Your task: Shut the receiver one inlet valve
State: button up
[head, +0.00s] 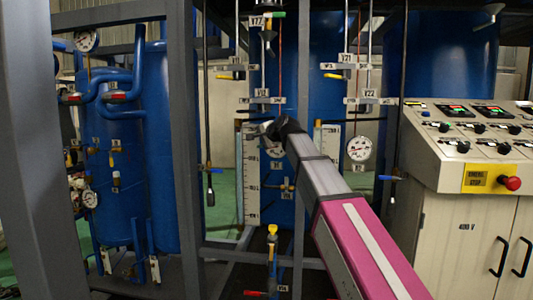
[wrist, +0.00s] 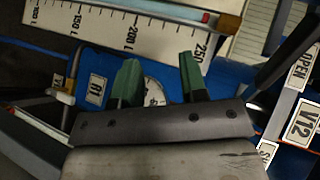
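My gripper (head: 268,129) is raised in front of the middle blue tank (head: 288,60) in the head view. In the wrist view its two green fingers (wrist: 159,78) stand apart with nothing held between them. A round gauge (wrist: 154,92) shows behind the fingers, partly hidden. An R1 label (wrist: 96,90) is left of the fingers. A V12 label (wrist: 303,122) and an OPEN label (wrist: 302,73) are at the right edge, beside a dark bar (wrist: 286,62). I cannot tell which handle is the receiver one inlet valve.
A level scale (wrist: 165,32) crosses the top of the wrist view. In the head view, a grey post (head: 184,150) stands left of my arm, and a control cabinet (head: 450,215) with a red stop button (head: 512,183) stands right. Valves and thin pipes surround the gripper.

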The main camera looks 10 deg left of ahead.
jog(key=shift+h, duration=0.6)
jog(key=shift+s+d+f, duration=0.1)
jog(key=shift+d+f, duration=0.15)
jog(key=shift+f, duration=0.55)
jog(key=shift+w+d+f, duration=0.1)
jog(key=shift+d+f, duration=0.15)
jog(key=shift+f, duration=0.5)
jog(key=shift+s+d+f, duration=0.1)
jog(key=shift+d+f, duration=0.15)
jog(key=shift+f, duration=0.55)
